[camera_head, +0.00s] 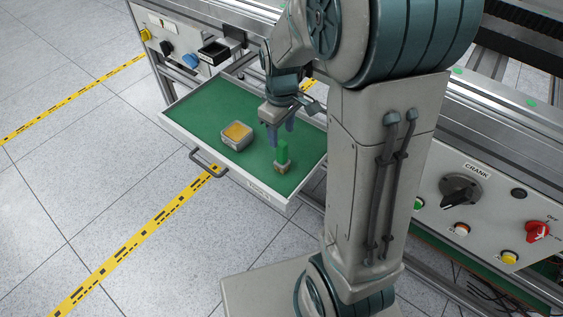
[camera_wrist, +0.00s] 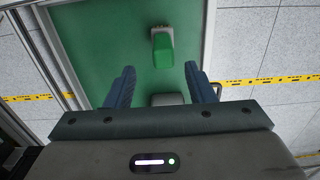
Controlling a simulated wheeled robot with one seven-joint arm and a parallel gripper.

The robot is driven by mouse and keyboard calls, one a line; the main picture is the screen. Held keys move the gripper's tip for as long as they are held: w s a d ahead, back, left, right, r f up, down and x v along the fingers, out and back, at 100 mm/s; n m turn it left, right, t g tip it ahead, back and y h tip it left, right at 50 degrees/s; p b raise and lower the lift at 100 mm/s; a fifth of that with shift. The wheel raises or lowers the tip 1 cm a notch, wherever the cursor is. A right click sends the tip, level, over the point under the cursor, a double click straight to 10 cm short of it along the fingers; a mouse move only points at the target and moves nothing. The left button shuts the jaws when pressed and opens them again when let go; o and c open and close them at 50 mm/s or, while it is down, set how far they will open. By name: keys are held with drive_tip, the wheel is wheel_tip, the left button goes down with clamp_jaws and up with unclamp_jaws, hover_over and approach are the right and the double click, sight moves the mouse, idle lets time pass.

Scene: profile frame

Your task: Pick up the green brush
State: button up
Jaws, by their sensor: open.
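I cannot tell the exact height gap to the brush.
The drawer (camera_head: 197,103) has a green floor and raised pale walls. A grey box with a yellow top (camera_head: 237,135) sits left of the brush. A dark handle (camera_head: 208,163) juts from the drawer front. A control panel (camera_head: 490,205) is at the right.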

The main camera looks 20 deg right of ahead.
sight(282, 150)
drive_tip(key=f, duration=0.2)
drive_tip(key=f+b, duration=0.1)
drive_tip(key=f, duration=0.4)
drive_tip(key=shift+s+f+b, duration=0.1)
drive_tip(key=shift+s+b, duration=0.25)
drive_tip(key=shift+b, duration=0.05)
drive_tip(key=c, duration=1.1)
